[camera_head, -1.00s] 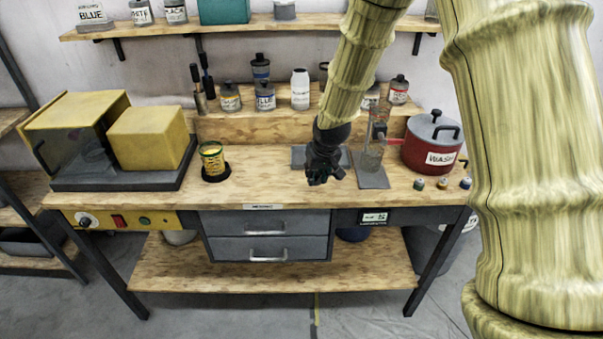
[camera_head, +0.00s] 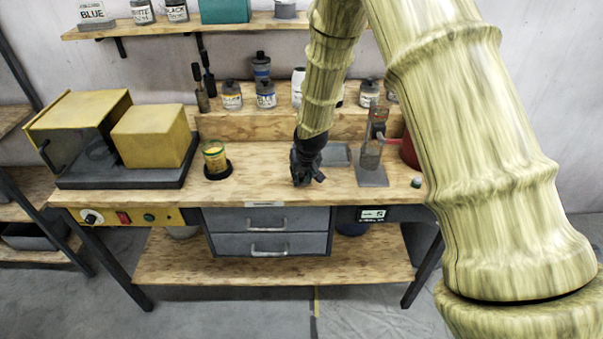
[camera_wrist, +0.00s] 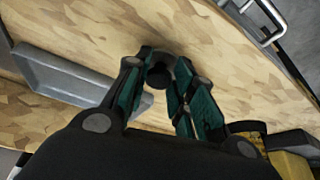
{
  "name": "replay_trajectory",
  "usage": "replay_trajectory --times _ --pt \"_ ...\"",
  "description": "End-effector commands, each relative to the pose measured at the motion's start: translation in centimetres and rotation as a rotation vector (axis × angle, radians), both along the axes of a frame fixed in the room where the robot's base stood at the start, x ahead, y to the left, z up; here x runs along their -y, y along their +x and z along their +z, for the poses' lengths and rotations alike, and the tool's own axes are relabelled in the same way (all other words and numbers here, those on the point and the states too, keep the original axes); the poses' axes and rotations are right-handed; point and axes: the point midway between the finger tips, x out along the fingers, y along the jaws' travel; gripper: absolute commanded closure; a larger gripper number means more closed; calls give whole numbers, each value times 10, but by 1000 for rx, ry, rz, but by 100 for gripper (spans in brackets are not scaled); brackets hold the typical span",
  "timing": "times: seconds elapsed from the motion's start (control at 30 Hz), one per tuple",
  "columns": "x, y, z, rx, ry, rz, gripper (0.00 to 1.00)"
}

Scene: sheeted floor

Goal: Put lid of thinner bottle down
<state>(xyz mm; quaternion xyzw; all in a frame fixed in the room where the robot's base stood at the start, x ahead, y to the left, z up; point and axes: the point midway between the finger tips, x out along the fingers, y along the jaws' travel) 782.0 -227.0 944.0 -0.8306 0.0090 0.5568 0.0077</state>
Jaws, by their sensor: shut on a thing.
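My gripper (camera_head: 306,181) is low over the middle of the bench top, just left of a shallow grey tray (camera_head: 336,155). In the wrist view, its teal-padded fingers (camera_wrist: 162,80) are closed around a small dark round piece, which looks like the lid (camera_wrist: 160,74). The lid is too hidden to make out in the head view. I cannot tell whether it touches the wood below. The grey tray also shows at the left of the wrist view (camera_wrist: 65,75). I cannot tell which bottle is the thinner bottle.
A glass vessel on a stand (camera_head: 372,155) is to the right. A red pot (camera_head: 409,153) is mostly behind my arm. Bare wood lies around my gripper.

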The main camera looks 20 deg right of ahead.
Motion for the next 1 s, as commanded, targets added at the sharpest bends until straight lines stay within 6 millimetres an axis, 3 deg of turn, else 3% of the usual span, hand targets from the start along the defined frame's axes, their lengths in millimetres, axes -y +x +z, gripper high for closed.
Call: replay_trajectory --times 0.3,0.33,0.43,0.73,1.0 --pt "0 0 -4 0 0 0 87" --pt "0 0 -3 0 0 0 70" --pt "0 0 -2 0 0 0 54" --pt "0 0 -1 1 0 0 54" --pt "0 -5 14 2 0 0 54"
